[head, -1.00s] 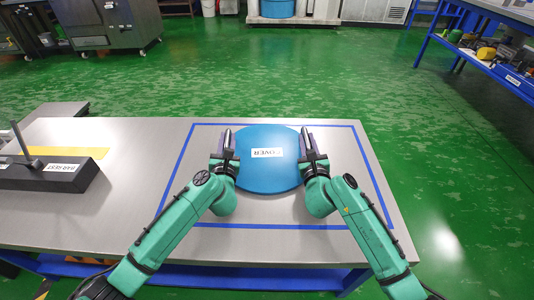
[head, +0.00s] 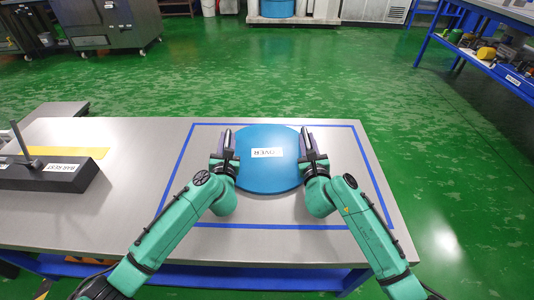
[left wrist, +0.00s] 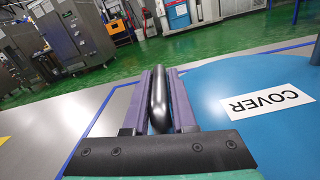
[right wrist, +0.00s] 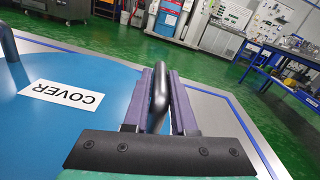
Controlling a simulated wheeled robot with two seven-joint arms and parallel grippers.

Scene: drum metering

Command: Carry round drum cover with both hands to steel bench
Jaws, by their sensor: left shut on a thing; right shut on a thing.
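The round blue drum cover (head: 267,175) lies on the steel bench (head: 120,200), inside a blue taped outline (head: 270,226). A white label reading COVER is on its top. The cover has a dark handle on each side. My left gripper (head: 224,146) is shut on the left handle (left wrist: 158,98), which stands between its purple fingers in the left wrist view. My right gripper (head: 312,147) is shut on the right handle (right wrist: 161,90) in the right wrist view. Whether the cover touches the bench or sits slightly above it is hard to tell.
A black bar rest (head: 45,174) with an upright rod stands at the bench's left, by a yellow strip (head: 70,152). Green floor (head: 300,75) lies open beyond the bench. A blue-framed table (head: 485,55) with items stands at the far right.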

